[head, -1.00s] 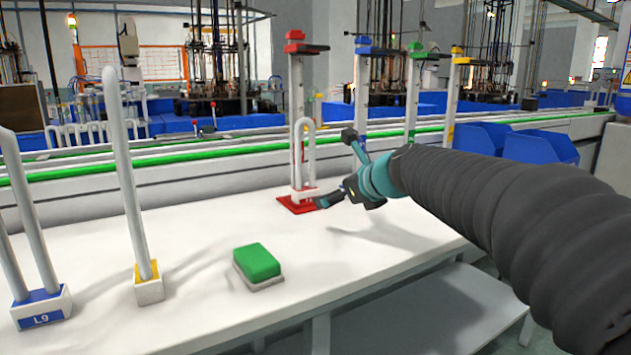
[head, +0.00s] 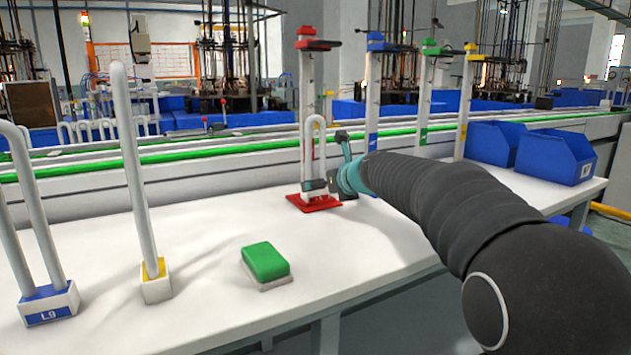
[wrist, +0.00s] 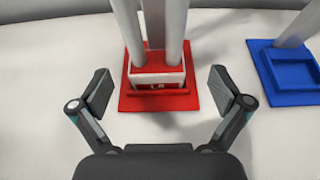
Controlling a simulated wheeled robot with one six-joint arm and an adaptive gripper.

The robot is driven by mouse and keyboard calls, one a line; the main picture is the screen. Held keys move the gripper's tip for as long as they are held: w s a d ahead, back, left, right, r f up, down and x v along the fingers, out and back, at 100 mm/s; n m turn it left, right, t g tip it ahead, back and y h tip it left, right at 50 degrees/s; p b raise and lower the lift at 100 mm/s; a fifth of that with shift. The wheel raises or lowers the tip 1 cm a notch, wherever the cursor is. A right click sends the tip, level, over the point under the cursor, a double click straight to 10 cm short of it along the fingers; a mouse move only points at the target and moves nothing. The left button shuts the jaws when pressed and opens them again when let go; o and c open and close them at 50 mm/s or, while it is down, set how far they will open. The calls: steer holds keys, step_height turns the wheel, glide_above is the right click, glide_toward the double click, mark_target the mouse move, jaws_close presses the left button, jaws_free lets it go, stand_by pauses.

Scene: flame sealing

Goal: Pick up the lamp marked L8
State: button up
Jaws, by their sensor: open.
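The lamp marked L8 (head: 308,150) is a white U-shaped tube on a white base. It stands upright on a red plate (head: 314,206) at the foot of the red-topped stand. My gripper (wrist: 160,92) is open, with one finger to each side of the base and a clear gap on both sides. In the head view my gripper (head: 329,186) is low beside the lamp's base, which it partly hides.
Stands with blue (head: 373,95), green (head: 425,95) and yellow (head: 465,100) tops are to the right; a blue plate (wrist: 285,95) is nearby. Lamp L9 (head: 48,304), a yellow-based lamp (head: 155,285) and a green block (head: 265,262) are on the table's left and front.

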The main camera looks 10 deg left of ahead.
steer(key=shift+s+f+x, duration=0.1)
steer(key=shift+f+x, duration=0.05)
steer(key=shift+x, duration=1)
steer(key=shift+s+f+x, duration=0.15)
steer(key=shift+x, duration=1.05)
steer(key=shift+a, duration=0.1)
steer(key=c, duration=1.3)
